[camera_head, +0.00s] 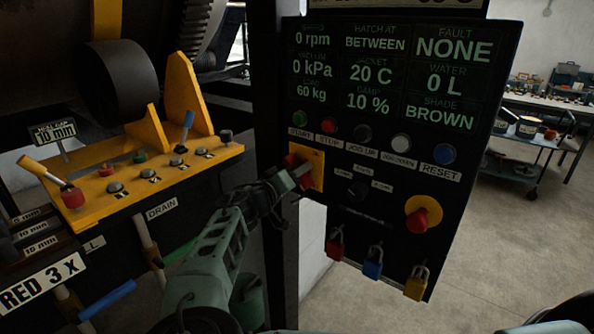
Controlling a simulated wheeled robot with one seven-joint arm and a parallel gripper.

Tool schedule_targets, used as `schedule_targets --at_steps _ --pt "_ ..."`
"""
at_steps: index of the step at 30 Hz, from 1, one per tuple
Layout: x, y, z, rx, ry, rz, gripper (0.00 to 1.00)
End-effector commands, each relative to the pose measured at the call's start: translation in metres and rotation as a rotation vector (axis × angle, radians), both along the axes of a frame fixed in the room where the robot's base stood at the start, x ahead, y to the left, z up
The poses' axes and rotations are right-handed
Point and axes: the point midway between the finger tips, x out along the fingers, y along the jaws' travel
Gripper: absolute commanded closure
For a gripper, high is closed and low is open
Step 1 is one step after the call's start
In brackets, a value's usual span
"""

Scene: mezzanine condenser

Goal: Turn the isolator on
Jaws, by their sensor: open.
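The isolator, a red rotary handle on a yellow square plate (318,165), sits at the left edge of the black control panel (385,225). My gripper (296,176) is open at the red handle, with its fingers at the handle's lower left. My gripper and the arm behind it partly hide the handle, so its exact angle is hard to read. I cannot tell whether the fingers touch it. The panel display (380,75) is lit in green and reads 0 rpm, 0 kPa, 60 kg, hatch BETWEEN, 20 C, fault NONE.
Coloured push buttons (363,133) lie above the isolator. A red emergency stop on a yellow disc (419,215) is to the right. Red, blue and yellow padlocks (372,263) hang below. A yellow lever console (140,180) stands left. Open floor (500,240) lies right.

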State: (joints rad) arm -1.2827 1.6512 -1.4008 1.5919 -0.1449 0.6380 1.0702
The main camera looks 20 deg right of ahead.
Motion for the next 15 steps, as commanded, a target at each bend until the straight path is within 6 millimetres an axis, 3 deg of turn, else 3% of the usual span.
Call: schedule_targets --at_steps 5,10,15 --pt "0.0001 0.0002 -0.0005 0.001 0.000 0.001 0.56" --pt "0.0001 0.0004 -0.0004 -0.001 0.001 0.001 0.98" --pt "0.0000 0.0007 -0.0006 -0.001 0.002 0.001 1.00"
